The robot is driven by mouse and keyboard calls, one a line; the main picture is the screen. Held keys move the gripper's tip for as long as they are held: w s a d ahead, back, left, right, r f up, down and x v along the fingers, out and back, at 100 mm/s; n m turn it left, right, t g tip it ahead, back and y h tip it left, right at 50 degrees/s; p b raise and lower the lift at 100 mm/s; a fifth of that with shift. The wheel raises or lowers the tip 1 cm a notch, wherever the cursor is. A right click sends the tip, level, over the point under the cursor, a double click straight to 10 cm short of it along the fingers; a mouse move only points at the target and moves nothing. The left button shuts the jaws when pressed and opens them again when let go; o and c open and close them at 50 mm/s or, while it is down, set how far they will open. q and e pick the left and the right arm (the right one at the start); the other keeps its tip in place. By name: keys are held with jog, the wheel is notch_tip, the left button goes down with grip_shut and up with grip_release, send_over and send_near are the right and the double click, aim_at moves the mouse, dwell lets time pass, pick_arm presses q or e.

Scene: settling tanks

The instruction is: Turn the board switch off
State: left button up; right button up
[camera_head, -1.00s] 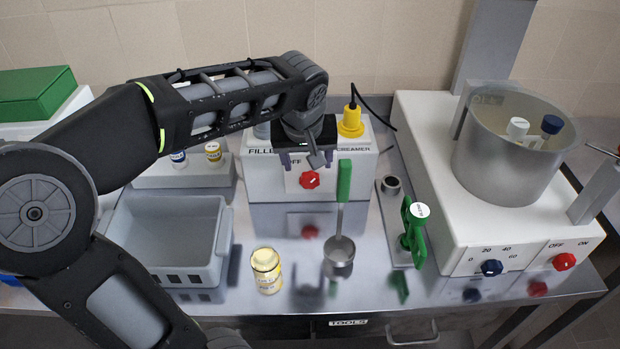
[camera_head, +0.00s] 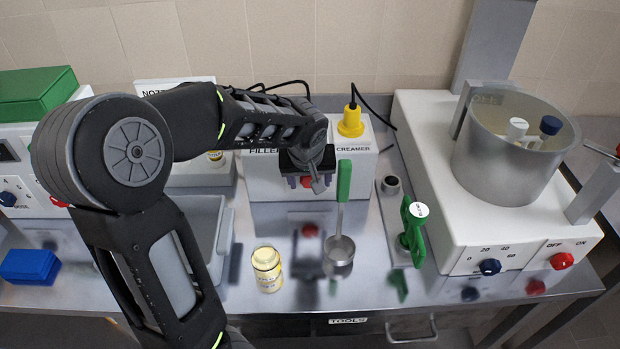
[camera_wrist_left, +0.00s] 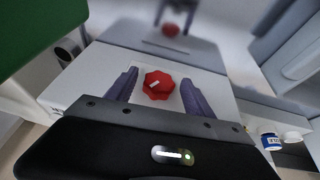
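The red switch knob (camera_head: 307,182) is on the front of the white box (camera_head: 363,178) lettered FILLER and CREAMER. In the left wrist view the knob (camera_wrist_left: 158,86) has a white pointer mark; its OFF/ON lettering is not visible now. My left gripper (camera_head: 306,184) is in front of the knob and partly hides it. In the left wrist view the gripper (camera_wrist_left: 158,80) is open, with one finger on each side of the knob. I cannot tell whether the fingers touch it. My right gripper is not in view.
A green-handled ladle (camera_head: 343,182) stands close right of the gripper. A yellow-lidded jar (camera_head: 267,268) and grey bin (camera_head: 205,215) are nearer. A white machine (camera_head: 437,202) at right bears a metal pot (camera_head: 500,165), blue dial (camera_head: 490,267) and red OFF/ON knob (camera_head: 562,261).

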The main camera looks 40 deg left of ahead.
pick_arm(q)
grip_shut()
dwell(0.4)
jog(key=n+t+h+b, duration=0.1)
jog(key=t+h+b, duration=0.1)
jog(key=b, duration=0.8)
jog(key=f+n+t+h+b, duration=0.1)
jog(key=t+h+b, duration=0.2)
jog(key=b, duration=0.7)
jog(key=s+a+n+t+h+b, duration=0.1)
jog(key=t+h+b, duration=0.2)
jog(key=b, duration=0.7)
jog(key=shift+f+h+b, duration=0.4)
jog(key=shift+h, duration=0.1)
jog(key=shift+r+t+h+b, duration=0.35)
jog(key=shift+t+b, duration=0.25)
jog(key=shift+b, duration=0.2)
